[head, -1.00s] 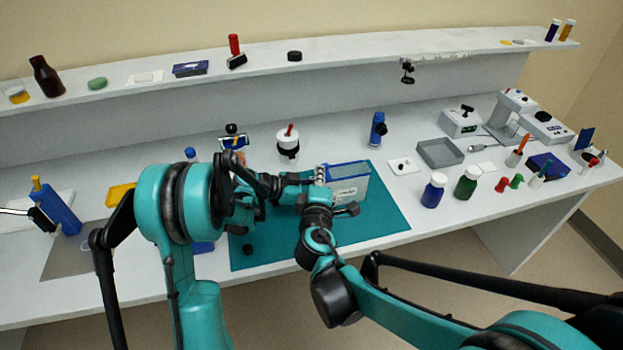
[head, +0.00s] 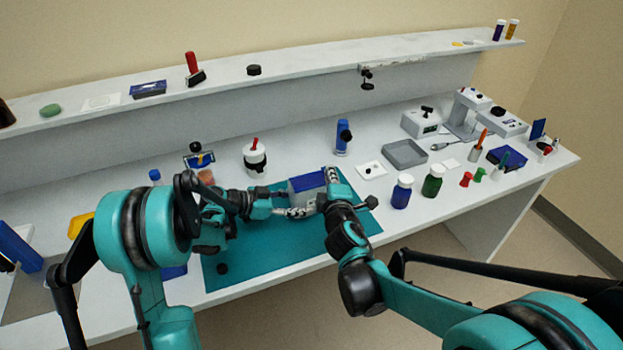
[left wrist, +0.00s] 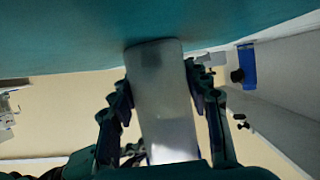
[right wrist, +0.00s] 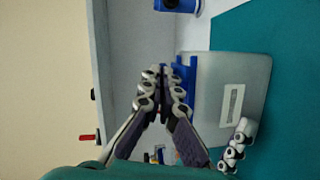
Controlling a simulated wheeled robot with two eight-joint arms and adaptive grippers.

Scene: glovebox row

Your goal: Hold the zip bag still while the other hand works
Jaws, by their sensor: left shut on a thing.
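The zip bag (head: 296,196), pale and translucent with a blue zip strip (head: 311,181), is on the teal mat (head: 270,262). In the left wrist view the bag (left wrist: 163,100) lies between the fingers of my left gripper (left wrist: 160,78), which is shut on it. My left gripper (head: 297,212) is at the bag's near side in the head view. My right gripper (head: 331,176) is at the right end of the strip. In the right wrist view its fingertips (right wrist: 164,75) are close together beside the blue strip (right wrist: 187,90); whether they grip it is unclear.
The mat's right part is clear.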

